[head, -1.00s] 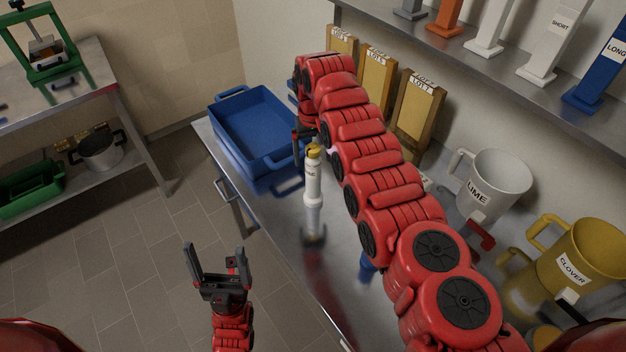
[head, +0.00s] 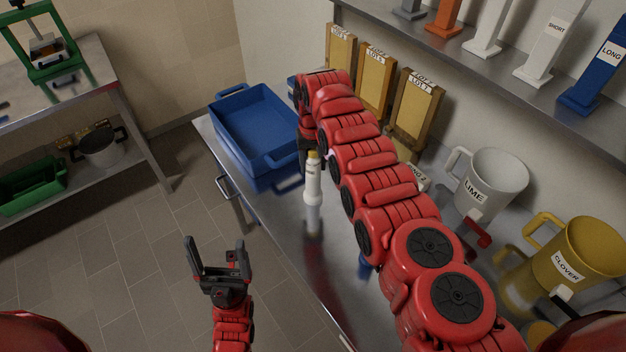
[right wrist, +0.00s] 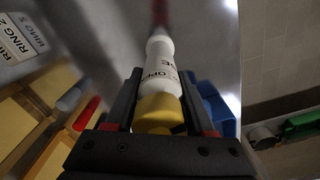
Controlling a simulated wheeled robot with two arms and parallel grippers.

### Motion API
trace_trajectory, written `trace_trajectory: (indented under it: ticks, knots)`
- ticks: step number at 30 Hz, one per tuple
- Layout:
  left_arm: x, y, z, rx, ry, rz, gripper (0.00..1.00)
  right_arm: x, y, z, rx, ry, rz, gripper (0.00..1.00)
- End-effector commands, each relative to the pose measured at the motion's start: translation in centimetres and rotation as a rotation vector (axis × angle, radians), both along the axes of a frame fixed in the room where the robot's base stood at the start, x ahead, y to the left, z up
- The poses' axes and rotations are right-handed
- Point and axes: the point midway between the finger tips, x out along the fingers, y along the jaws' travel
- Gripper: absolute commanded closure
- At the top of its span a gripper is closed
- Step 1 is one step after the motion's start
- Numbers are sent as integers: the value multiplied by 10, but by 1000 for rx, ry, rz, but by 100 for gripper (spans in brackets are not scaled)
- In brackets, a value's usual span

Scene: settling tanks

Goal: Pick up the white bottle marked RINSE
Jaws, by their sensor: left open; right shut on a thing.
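A white bottle with a yellow cap (head: 313,184) appears upright over the steel table, with its reflection below it. My right gripper (head: 305,155) is at its upper part, partly hidden behind the bottle and arm. In the right wrist view the fingers (right wrist: 158,82) lie on both sides of the bottle (right wrist: 160,58), near its yellow cap. Its label is only partly readable there, so I cannot read RINSE in full. I cannot tell whether its base touches the table. My left gripper (head: 217,262) is open and empty, over the floor left of the table.
A blue tray (head: 213,133) stands behind the bottle. A white LIME jug (head: 497,178) and a yellow CLOVER jug (head: 585,250) stand at the right. Framed boards (head: 417,105) lean along the wall under a shelf (head: 470,58). Bare tabletop (head: 290,225) shows left of my right arm.

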Motion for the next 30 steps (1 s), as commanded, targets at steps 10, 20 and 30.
trace_trajectory:
  ticks: [10,20,30]
  knots:
    - [0,0,0,0,0,0,11,0,0,0,0,0,0,100]
    - [0,0,-1,0,0,0,11,0,0,1,0,-1,0,100]
    - [0,0,-12,0,0,0,11,2,1,16,2,-6,0,100]
